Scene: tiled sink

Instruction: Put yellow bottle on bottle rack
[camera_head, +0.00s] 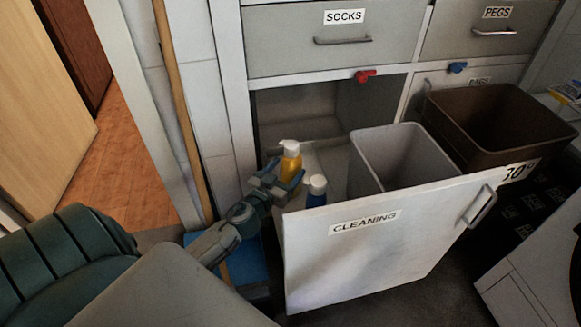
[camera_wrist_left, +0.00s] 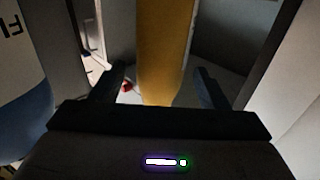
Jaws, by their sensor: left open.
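The yellow bottle (camera_head: 290,165) has a white pump top and stands upright inside the open drawer labelled CLEANING. My left gripper (camera_head: 278,178) is at the drawer's left side, right at the bottle. In the left wrist view the yellow bottle (camera_wrist_left: 165,50) rises between the two open fingers (camera_wrist_left: 155,88). I cannot tell whether the fingers touch it. A bottle with a white cap and blue body (camera_head: 316,190) stands just right of the yellow one; it shows at the left of the wrist view (camera_wrist_left: 22,95). I see no bottle rack that I can make out. My right gripper is not in view.
The CLEANING drawer front (camera_head: 375,245) stands pulled out, with a grey bin (camera_head: 400,150) inside. A brown bin (camera_head: 500,125) is to its right. Closed drawers marked SOCKS (camera_head: 335,40) and PEGS are above. A wooden pole (camera_head: 180,100) stands close on the left.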

